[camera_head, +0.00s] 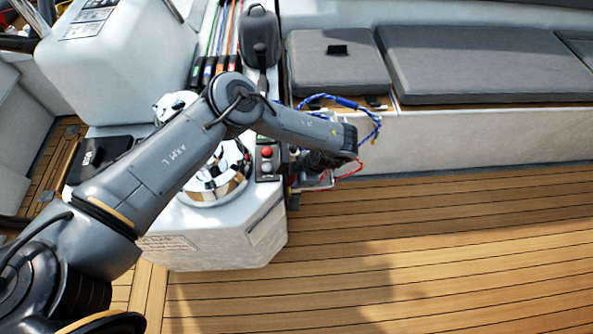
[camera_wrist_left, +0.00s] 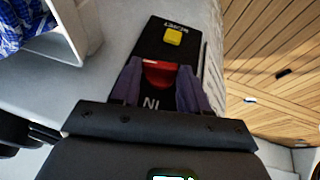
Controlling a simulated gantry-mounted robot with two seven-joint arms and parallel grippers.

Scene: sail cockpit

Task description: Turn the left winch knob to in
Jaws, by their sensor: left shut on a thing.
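In the left wrist view a black switch panel (camera_wrist_left: 185,48) carries a red knob (camera_wrist_left: 157,75), with white lettering that reads IN, upside down, beside it. My left gripper (camera_wrist_left: 158,90) is shut on the red knob, one purple-grey finger on each side. The fingers cover part of the knob, so its exact pointing is hard to tell. In the head view my left gripper (camera_head: 308,163) reaches to the right side of the white console (camera_head: 215,235), and its fingertips and the knob cannot be made out. My right gripper is not in view.
A yellow button (camera_wrist_left: 173,36) sits on the panel beyond the knob. A chrome winch (camera_head: 212,180) and a panel with a red button (camera_head: 267,152) are on the console top. Blue rope (camera_head: 347,102) hangs by the grey-cushioned bench (camera_head: 480,65). The teak floor (camera_head: 450,240) is clear.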

